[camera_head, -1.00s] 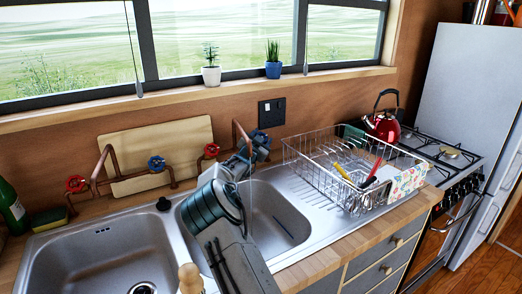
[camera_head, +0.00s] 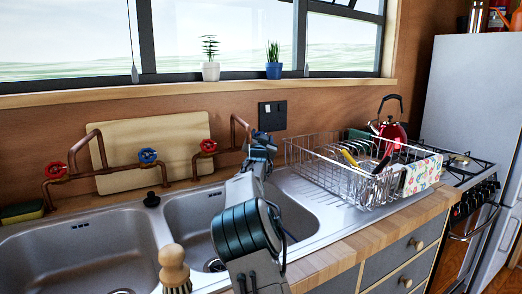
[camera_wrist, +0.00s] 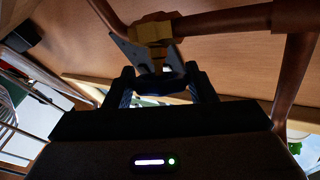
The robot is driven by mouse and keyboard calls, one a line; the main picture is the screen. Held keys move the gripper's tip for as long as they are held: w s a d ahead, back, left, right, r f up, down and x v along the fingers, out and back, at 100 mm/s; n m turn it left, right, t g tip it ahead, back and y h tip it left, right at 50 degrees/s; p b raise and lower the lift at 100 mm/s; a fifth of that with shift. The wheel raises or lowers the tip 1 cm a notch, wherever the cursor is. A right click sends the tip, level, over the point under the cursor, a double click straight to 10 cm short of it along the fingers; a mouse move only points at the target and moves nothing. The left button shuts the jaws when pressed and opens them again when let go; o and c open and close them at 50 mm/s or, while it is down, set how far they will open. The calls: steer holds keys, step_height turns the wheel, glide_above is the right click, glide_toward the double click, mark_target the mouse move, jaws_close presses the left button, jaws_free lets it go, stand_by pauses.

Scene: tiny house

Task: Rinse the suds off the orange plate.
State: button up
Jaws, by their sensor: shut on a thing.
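My gripper (camera_head: 262,143) is at the right end of the copper tap pipes, behind the right sink basin (camera_head: 196,212). In the wrist view my gripper (camera_wrist: 148,60) is shut on a dark blue tap handle (camera_wrist: 155,78), beside a brass fitting and copper pipe. The handle is shadowed, so its turn is unclear. The orange plate is not visible in either view; my arm covers part of the right basin. I see no clear water stream or suds now.
Other tap handles are red (camera_head: 207,146) and blue (camera_head: 148,156). A wire dish rack (camera_head: 340,180) with utensils stands right of the basin. A wooden-handled brush (camera_head: 174,262) is at the front. The left basin (camera_head: 75,260) looks empty.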

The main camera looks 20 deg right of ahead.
steer(key=shift+n+y+b, duration=0.3)
steer(key=shift+n+b, duration=0.1)
steer(key=shift+b, duration=0.45)
steer(key=o, duration=1)
steer(key=shift+c, duration=0.2)
steer(key=v, duration=1.3)
steer(key=shift+s+f+b, duration=0.3)
steer(key=shift+s+b, duration=0.1)
